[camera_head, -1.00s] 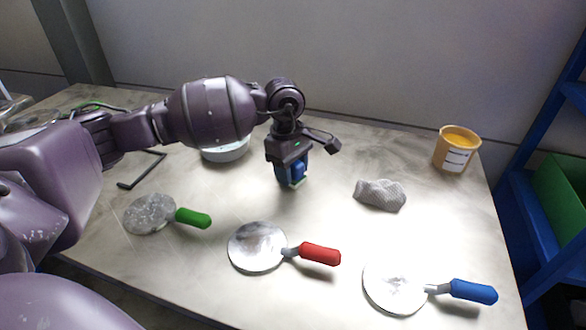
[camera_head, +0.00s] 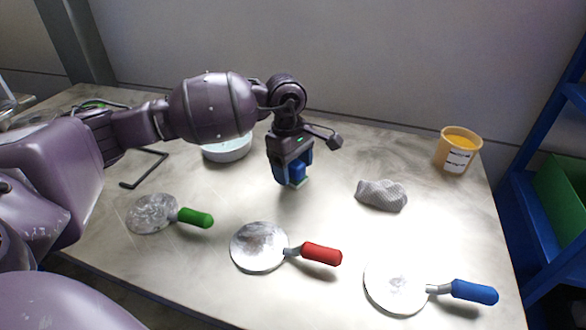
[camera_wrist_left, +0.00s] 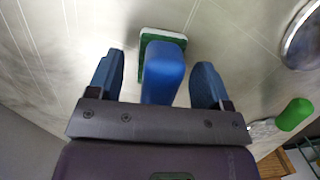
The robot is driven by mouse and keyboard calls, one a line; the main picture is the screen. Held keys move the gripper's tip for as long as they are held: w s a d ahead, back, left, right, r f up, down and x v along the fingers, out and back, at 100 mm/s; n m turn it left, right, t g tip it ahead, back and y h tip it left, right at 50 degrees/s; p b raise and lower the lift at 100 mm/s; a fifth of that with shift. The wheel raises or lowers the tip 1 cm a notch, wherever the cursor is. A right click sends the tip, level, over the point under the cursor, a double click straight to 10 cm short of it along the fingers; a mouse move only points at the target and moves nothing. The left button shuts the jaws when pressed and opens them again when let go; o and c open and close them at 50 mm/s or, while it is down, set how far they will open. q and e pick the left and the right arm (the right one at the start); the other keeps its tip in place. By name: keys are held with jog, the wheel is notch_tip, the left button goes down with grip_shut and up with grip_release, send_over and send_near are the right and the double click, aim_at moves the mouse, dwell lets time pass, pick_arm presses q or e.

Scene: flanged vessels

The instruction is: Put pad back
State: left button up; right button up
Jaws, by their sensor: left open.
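The pad has a blue block handle (camera_wrist_left: 163,75) over a green and white scrubbing base (camera_wrist_left: 150,36). In the head view, the pad (camera_head: 297,175) appears to rest on the table near the middle, partly hidden by the fingers. My left gripper (camera_head: 293,178) is above it, pointing down. In the left wrist view, the left gripper (camera_wrist_left: 160,62) is open, with one finger on each side of the handle and a gap on both sides. My right gripper is not in view.
Three round plates with green (camera_head: 195,217), red (camera_head: 322,254) and blue (camera_head: 475,291) handles lie along the front. A white bowl (camera_head: 228,150) stands behind, a grey cloth (camera_head: 382,195) lies right, a yellow tub (camera_head: 457,150) back right. A black bent rod (camera_head: 145,168) lies left.

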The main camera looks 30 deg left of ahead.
pick_arm(q)
jog(key=r, duration=0.3)
jog(key=a+r+p, duration=0.1)
jog(key=r, duration=0.7)
jog(key=shift+w+a+r, duration=0.1)
jog(key=shift+a, duration=0.1)
